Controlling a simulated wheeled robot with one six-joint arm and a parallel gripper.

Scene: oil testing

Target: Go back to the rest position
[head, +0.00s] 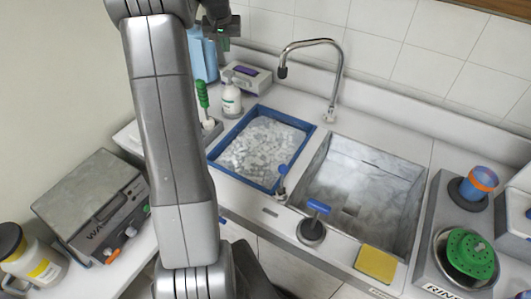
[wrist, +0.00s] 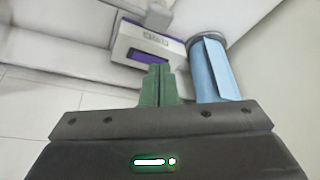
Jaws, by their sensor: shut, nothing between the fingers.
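My gripper (wrist: 159,70) shows in the wrist view with its green fingers together and nothing between them. In the head view my gripper (head: 222,43) is at the top, left of the faucet, raised in front of the tiled wall. My arm crosses the left half of that view from bottom to top. Beyond the fingertips in the wrist view are a white and purple box (wrist: 148,48) and a roll of blue paper (wrist: 212,70). The gripper appears apart from both.
A blue-rimmed tray (head: 217,152) of ice-like pieces lies beside a metal sink (head: 420,205) with a curved faucet (head: 341,62). A grey bath (head: 88,195) stands at left. A green-topped device (head: 471,252) and blue-orange cup (head: 480,181) are at right. A white bottle (head: 231,98) stands behind the tray.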

